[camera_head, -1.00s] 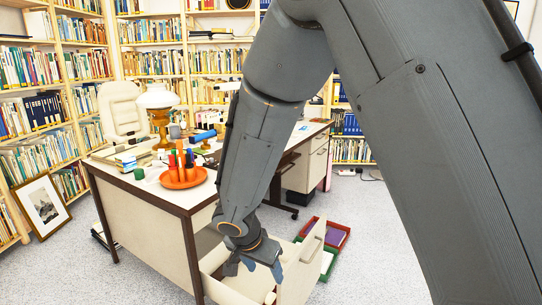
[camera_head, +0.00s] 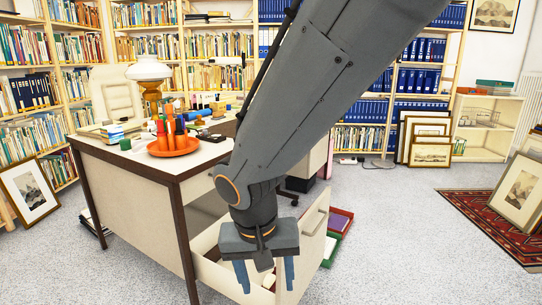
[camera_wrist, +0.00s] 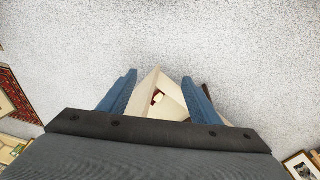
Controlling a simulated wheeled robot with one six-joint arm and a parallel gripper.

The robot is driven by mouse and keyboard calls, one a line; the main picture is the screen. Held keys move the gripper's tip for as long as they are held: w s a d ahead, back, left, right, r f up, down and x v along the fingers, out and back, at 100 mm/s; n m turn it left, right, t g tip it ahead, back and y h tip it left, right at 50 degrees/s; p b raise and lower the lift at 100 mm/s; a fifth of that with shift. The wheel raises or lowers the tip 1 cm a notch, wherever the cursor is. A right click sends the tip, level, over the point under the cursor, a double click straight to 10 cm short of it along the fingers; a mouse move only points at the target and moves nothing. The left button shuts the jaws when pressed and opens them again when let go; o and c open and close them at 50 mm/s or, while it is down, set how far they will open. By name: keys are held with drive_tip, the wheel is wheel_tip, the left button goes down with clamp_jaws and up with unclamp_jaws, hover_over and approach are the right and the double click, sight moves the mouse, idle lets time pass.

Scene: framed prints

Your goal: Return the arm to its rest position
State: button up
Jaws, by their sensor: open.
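My gripper (camera_head: 266,274) hangs pointing down in the head view, its two blue fingers spread apart with nothing between them. It is in front of and above the open desk drawer (camera_head: 314,222). In the wrist view my gripper (camera_wrist: 158,95) is open, and the pale drawer (camera_wrist: 150,84) shows below and between the fingers. A small light-coloured item lies inside the drawer. My arm reaches down from the top right and hides part of the desk behind it.
The desk (camera_head: 135,196) stands at left, with an orange dish (camera_head: 175,149) of upright coloured items and a lamp (camera_head: 149,70) on top. Red and green trays lie on the floor beyond the drawer. A framed print (camera_head: 29,190) leans at left. Carpet at right is clear up to a red rug (camera_head: 490,220).

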drive_tip(key=s+f+n+g+y+b, duration=0.25)
drive_tip(key=s+f+n+b, duration=0.35)
drive_tip(key=s+f+b, duration=0.55)
drive_tip(key=d+r+m+p, duration=0.2)
drive_tip(key=d+r+p, duration=0.4)
drive_tip(key=r+p, duration=0.4)
drive_tip(key=w+d+r+m+h+p, duration=0.1)
drive_tip(key=d+r+m+p, duration=0.1)
drive_tip(key=d+r+p, duration=0.5)
drive_tip(key=d+r+m+p, duration=0.2)
drive_tip(key=d+r+p, duration=0.5)
drive_tip(key=r+p, duration=0.7)
drive_tip(key=p, duration=0.6)
drive_tip(key=shift+w+r, duration=0.25)
drive_tip(key=shift+r, duration=0.1)
